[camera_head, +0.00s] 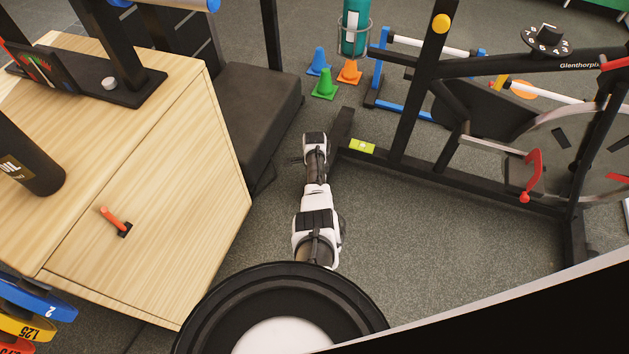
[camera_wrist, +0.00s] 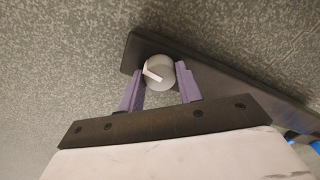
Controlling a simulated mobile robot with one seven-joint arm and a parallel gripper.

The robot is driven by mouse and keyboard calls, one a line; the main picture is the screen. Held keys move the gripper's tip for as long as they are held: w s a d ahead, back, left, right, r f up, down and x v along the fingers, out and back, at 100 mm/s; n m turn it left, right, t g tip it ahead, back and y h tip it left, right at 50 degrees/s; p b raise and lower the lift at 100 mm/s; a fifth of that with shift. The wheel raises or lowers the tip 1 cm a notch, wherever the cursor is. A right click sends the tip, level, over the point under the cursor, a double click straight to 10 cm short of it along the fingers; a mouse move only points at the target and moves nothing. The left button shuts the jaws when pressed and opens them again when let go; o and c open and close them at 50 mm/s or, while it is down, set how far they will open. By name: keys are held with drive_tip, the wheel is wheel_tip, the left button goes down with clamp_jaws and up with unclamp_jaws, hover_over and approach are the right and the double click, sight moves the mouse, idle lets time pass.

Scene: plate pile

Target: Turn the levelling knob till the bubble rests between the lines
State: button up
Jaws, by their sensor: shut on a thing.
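The levelling knob (camera_wrist: 159,73) is a round grey knob with a pale pointer mark, at the end of a black foot bar in the wrist view. My gripper (camera_wrist: 160,82) is shut on it, with one purple finger on each side. The yellow-green level (camera_head: 362,146) lies on the black frame of the exercise bike (camera_head: 400,120) in the head view. Its bubble and lines are too small to read. In the head view my arm reaches down to the bar's end, and the fingertips and knob are hidden there.
A wooden cabinet (camera_head: 170,150) with an orange-red handle stands at the left. A black padded bench (camera_head: 252,110) is beside my arm. Small cones (camera_head: 324,86) and a teal bottle (camera_head: 354,30) stand behind. Grey floor is clear right of my arm.

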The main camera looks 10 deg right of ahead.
drive_tip(key=o, duration=1)
drive_tip(key=shift+r, duration=0.1)
wheel_tip(320, 180, up, 14)
drive_tip(key=p, duration=0.6)
drive_tip(key=shift+f+p, duration=0.2)
drive_tip(key=shift+p, duration=0.15)
